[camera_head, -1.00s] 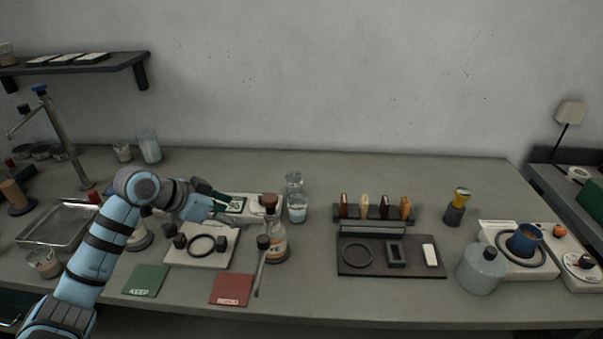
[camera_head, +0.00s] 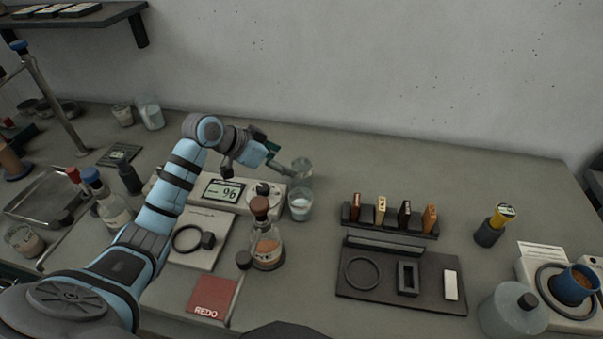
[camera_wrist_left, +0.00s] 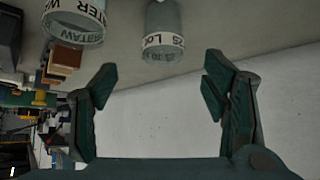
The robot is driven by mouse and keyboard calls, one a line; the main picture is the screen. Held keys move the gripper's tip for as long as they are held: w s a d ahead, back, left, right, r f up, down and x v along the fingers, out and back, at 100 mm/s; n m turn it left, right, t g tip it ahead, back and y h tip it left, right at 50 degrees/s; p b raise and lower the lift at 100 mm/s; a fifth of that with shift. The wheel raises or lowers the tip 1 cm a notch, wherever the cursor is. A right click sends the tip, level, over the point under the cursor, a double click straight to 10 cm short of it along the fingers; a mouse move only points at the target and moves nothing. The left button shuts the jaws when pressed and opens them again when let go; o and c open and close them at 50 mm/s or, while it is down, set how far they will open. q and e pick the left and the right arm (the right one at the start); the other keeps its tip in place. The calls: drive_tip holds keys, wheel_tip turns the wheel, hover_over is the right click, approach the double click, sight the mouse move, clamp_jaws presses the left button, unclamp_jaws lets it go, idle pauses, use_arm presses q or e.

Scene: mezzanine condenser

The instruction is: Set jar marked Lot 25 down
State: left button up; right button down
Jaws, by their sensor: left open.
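The jar marked Lot 25 (camera_wrist_left: 163,32) is clear glass with a white label band, upside down in the left wrist view. It appears to be the rear of two glass vessels in the head view (camera_head: 303,169), upright on the bench near the wall side. My left gripper (camera_head: 287,166) is open just left of it in the head view. In the wrist view the jar is outside the gap between my open fingers (camera_wrist_left: 160,82), apart from both. The finger-to-jar distance is hard to judge. My right gripper is not in view.
A glass labelled water (camera_wrist_left: 75,20) stands beside the jar, in front of it in the head view (camera_head: 300,205). A brown-stoppered flask (camera_head: 266,248), a percent meter (camera_head: 223,193) and a dark tray (camera_head: 385,275) are nearby. Bench right of the jar is clear.

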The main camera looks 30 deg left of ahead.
sight(301, 166)
use_arm(q)
drive_tip(key=x, duration=0.9)
drive_tip(key=shift+w+r+b, duration=0.2)
drive_tip(key=shift+w+b, duration=0.15)
drive_tip(key=shift+b, duration=0.05)
drive_tip(key=shift+s+r, duration=0.1)
drive_tip(key=shift+c, duration=0.8)
drive_tip(key=c, duration=1.2)
